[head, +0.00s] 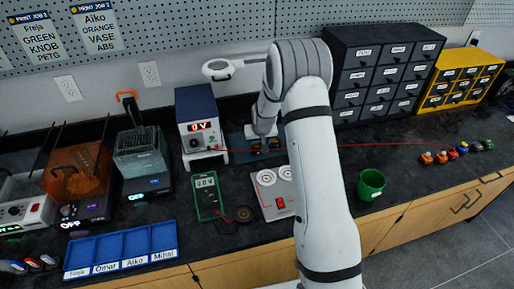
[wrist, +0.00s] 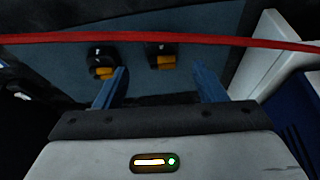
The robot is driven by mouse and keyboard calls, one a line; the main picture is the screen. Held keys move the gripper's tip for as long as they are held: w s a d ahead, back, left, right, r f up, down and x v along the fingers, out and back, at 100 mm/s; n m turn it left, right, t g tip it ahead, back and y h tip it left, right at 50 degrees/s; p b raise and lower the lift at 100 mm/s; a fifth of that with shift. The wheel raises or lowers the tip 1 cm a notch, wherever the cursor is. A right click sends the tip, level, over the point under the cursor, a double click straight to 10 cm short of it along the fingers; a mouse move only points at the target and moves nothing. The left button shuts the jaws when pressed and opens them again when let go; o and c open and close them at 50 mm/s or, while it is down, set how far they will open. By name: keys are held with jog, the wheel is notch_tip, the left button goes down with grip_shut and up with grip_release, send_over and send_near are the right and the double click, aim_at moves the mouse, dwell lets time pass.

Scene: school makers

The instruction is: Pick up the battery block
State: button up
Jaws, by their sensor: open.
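Two small black-and-orange blocks, a left one (wrist: 102,63) and a right one (wrist: 161,55), sit on a blue mat (wrist: 205,68) in the wrist view. They also show small in the head view (head: 257,149). I cannot tell whether either is the battery block; their markings are too blurred to read. My gripper (wrist: 162,82) is open and empty, with its two blue fingers apart. The right block appears beyond the gap between the fingers; the left one appears close to the left fingertip. In the head view my arm hides part of the mat.
A red cable (head: 395,143) runs across the bench and past my fingers. A power supply (head: 199,121) stands left of the mat, with a multimeter (head: 207,195) in front. A green cup (head: 371,184) is at right. Dark drawers (head: 372,75) stand behind. The right bench has clear room.

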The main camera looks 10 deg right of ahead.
aim_at(257, 146)
jog(key=shift+p+x, duration=0.35)
jog(key=shift+x, duration=1.4)
jog(key=shift+a, duration=0.15)
jog(key=shift+s, duration=0.1)
jog(key=c, duration=1.1)
